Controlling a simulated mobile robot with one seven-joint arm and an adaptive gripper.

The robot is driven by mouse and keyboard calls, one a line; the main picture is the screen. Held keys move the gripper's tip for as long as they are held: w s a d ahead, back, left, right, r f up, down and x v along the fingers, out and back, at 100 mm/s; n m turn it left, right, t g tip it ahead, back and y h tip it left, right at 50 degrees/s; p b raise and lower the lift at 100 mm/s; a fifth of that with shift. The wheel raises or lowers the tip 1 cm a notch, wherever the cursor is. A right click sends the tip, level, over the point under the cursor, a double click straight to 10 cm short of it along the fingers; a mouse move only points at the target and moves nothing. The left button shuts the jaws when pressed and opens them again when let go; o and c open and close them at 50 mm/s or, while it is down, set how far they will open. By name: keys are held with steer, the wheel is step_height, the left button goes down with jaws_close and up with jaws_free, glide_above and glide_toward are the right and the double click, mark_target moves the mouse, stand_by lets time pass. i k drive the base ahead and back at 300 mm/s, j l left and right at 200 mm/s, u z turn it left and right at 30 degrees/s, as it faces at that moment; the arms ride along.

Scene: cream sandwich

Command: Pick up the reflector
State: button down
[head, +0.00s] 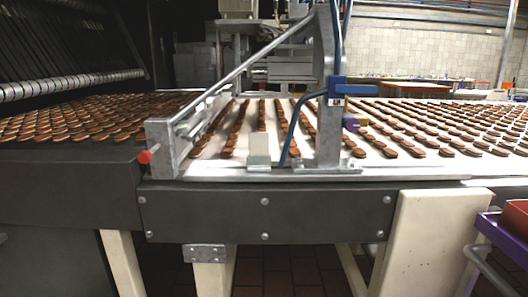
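A small pale upright plate (259,146) stands at the near edge of the conveyor, left of the metal frame's upright. It may be the reflector, but its surface is too small to tell, and no other thing shows clearly as one. I cannot tell whether it is fixed or loose. My gripper and arm are not in view.
A white conveyor (450,168) carries rows of brown biscuits. A grey metal frame (328,130) with a blue clamp (340,89) stands over it. A red-tipped knob (146,156) sticks out left. A purple cart (492,226) with a red bin (516,215) stands at right.

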mark_target(258, 141)
steer(key=j+z, duration=0.7)
steer(key=j, duration=0.2)
steer(key=j+z, duration=0.35)
steer(key=k+j, duration=0.05)
steer(key=j, duration=0.05)
